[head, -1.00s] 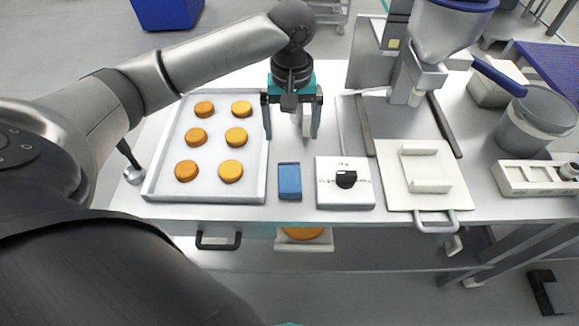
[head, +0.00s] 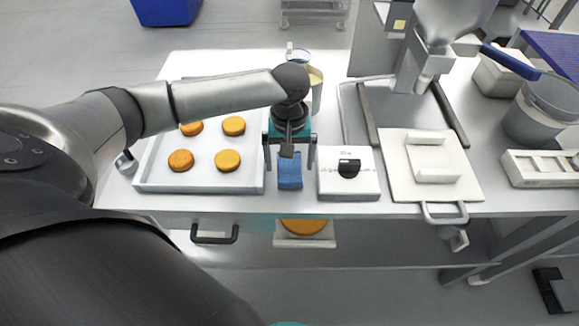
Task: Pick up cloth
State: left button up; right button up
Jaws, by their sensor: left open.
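A blue folded cloth (head: 290,179) lies on the steel table between the tray and the white dial box. My left gripper (head: 290,168) is open and points down at the cloth, with one finger on its left side and one on its right. The gripper hides the far part of the cloth. I cannot tell whether the fingers touch it. My right gripper is not in the head view.
A tray (head: 200,186) with several orange rounds stands left of the cloth. The white dial box (head: 348,187) is close on the right. A white board (head: 400,190) with a handle lies further right. A grey bucket (head: 530,122) stands at the right.

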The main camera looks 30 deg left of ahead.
aim_at(290, 167)
pick_arm(q)
jog(key=shift+f, duration=0.6)
jog(key=c, duration=1.3)
jog(key=shift+r, duration=0.15)
notch_tip(290, 167, up, 20)
jog(key=p, duration=0.5)
jog(key=shift+p, duration=0.3)
